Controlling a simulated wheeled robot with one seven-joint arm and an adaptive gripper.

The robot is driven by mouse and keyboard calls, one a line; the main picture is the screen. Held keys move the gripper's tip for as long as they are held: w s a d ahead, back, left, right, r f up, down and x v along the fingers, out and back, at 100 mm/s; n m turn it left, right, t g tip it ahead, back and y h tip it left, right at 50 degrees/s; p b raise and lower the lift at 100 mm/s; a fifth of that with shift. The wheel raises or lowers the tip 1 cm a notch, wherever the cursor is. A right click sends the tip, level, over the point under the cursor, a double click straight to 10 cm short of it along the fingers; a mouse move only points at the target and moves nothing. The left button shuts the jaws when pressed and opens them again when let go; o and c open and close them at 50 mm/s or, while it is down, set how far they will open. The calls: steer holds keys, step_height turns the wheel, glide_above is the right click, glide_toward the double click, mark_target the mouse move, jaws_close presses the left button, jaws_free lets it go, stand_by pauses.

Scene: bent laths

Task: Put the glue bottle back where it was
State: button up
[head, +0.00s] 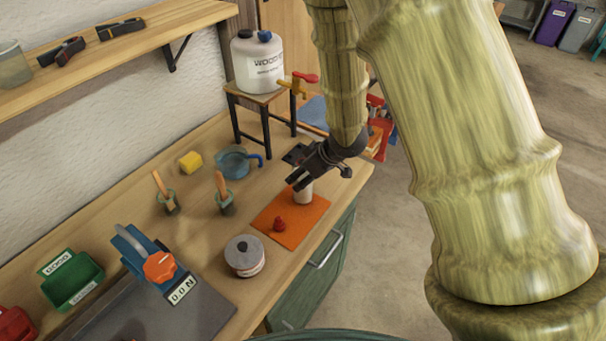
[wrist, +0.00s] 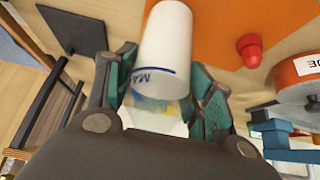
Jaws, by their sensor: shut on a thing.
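The glue bottle, a white cylinder with a blue line and partly hidden lettering, is in my gripper (head: 300,183). It shows in the head view (head: 304,194) at the far end of the orange mat (head: 278,232). In the wrist view the bottle (wrist: 166,40) sits between the two teal finger pads of my gripper (wrist: 168,88), which are shut on it. I cannot tell whether its base touches the mat. A small red cone-shaped piece (head: 280,224) stands on the mat, apart from the bottle; it also shows in the wrist view (wrist: 249,50).
A round tin (head: 246,262) stands left of the mat. A blue cup (head: 233,164), a yellow block (head: 190,161) and two pots with wooden handles are behind. A stand (head: 262,100) holds a white container (head: 257,62). The bench's front edge is close to the mat.

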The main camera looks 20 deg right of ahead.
steer(key=shift+f, duration=0.2)
steer(key=shift+f, duration=0.1)
steer(key=o, duration=1.3)
steer(key=shift+s+d+r, duration=0.1)
steer(key=shift+r, duration=0.25)
steer(key=v, duration=1.1)
steer(key=shift+r, duration=0.2)
steer(key=shift+s+d, duration=0.1)
steer(key=shift+s, duration=0.05)
